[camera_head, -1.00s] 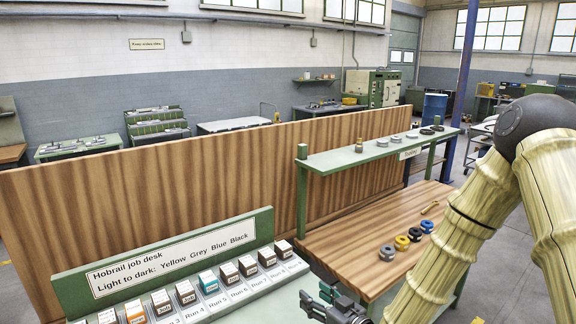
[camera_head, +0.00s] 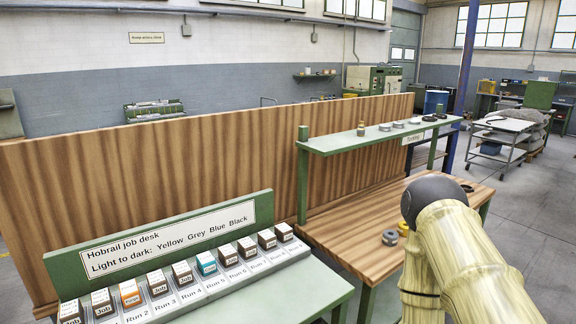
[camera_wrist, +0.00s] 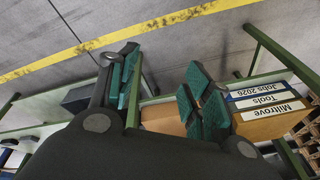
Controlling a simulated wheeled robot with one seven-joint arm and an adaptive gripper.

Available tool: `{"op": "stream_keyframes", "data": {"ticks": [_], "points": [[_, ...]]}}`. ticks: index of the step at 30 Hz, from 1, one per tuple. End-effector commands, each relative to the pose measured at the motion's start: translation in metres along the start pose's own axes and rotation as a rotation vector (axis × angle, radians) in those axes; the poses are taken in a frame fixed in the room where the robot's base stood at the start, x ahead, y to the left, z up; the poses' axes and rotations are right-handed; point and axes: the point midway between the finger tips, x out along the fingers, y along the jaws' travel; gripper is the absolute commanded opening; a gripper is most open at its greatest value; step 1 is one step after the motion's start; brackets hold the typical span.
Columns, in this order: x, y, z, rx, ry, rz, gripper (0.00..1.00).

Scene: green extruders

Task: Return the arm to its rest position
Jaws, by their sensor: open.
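My gripper (camera_wrist: 163,65) shows in the wrist view, open, with its teal-padded fingers spread apart and nothing between them. The gripper itself is outside the head view. There, my arm (camera_head: 450,255) is bent at the lower right, its dark joint (camera_head: 435,197) in front of the wooden table. The gap between fingers and box cannot be judged.
A job desk sign (camera_head: 165,240) stands behind a row of small boxes (camera_head: 205,263) at the front left. A wooden table (camera_head: 345,225) holds a grey spool (camera_head: 390,238); others are partly hidden by my arm. A green shelf (camera_head: 350,142) holds several items. A wooden partition (camera_head: 180,180) runs behind.

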Motion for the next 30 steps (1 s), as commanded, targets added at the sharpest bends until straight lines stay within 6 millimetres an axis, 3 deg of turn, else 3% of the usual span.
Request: {"op": "stream_keyframes", "data": {"ticks": [1, 3, 7, 30], "points": [[0.009, 0.007, 0.025, 0.017, -0.053, 0.025, 0.49], [0.011, 0.015, 0.051, 0.046, -0.114, 0.057, 0.49], [0.011, 0.028, 0.084, 0.081, -0.192, 0.102, 0.49], [0.011, 0.029, 0.086, 0.083, -0.196, 0.104, 0.49]]}}
